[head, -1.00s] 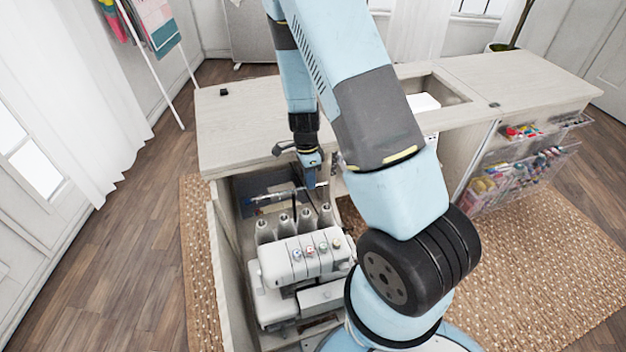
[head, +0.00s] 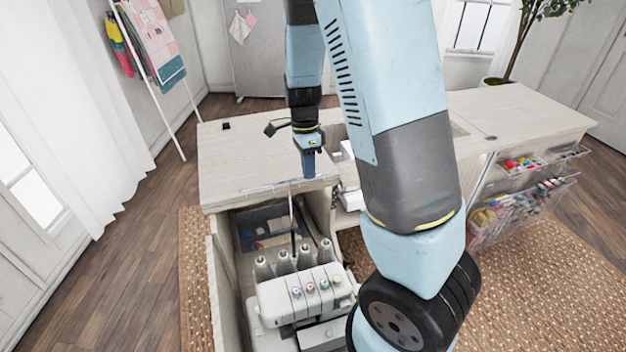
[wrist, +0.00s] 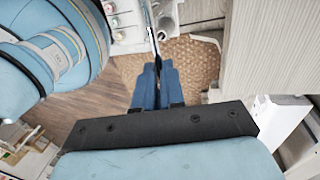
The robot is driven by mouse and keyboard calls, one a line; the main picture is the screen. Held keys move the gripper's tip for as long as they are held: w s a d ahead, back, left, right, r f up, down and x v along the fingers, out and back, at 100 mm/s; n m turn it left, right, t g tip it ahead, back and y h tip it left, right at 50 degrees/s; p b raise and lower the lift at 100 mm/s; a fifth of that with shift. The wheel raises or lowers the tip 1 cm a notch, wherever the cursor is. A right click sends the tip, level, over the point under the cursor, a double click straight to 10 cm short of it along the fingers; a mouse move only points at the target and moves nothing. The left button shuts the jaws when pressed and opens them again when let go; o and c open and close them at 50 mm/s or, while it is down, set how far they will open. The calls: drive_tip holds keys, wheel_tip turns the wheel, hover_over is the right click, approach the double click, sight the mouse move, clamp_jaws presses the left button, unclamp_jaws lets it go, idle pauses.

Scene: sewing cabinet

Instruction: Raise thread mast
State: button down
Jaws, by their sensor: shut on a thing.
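The white overlock machine (head: 305,292) stands in the open left bay of the cabinet, with several grey thread cones (head: 284,262) along its back. The thread mast (head: 291,212) is a thin upright rod behind the cones, with a thin crossbar near the cabinet-top height. My gripper (head: 309,177) points down at the crossbar, right of the rod, and is shut on the mast. In the wrist view its blue fingers (wrist: 154,84) are close together, and the thin mast rod (wrist: 153,36) runs up from their tips. The exact grip point is hidden.
The pale cabinet top (head: 235,155) spreads behind and left of my gripper. A dark bin (head: 265,228) sits at the back of the bay. Clear pockets of sewing supplies (head: 515,210) hang on the right side.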

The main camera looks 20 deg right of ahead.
drive_tip(key=shift+w+r, duration=0.1)
drive_tip(key=shift+r, duration=0.5)
drive_tip(key=c, duration=1.2)
unclamp_jaws()
drive_tip(key=w+r, duration=0.1)
drive_tip(key=r, duration=0.8)
drive_tip(key=w+r, duration=0.1)
drive_tip(key=r, duration=0.3)
drive_tip(key=shift+w+r, duration=0.2)
drive_tip(key=shift+w, duration=0.1)
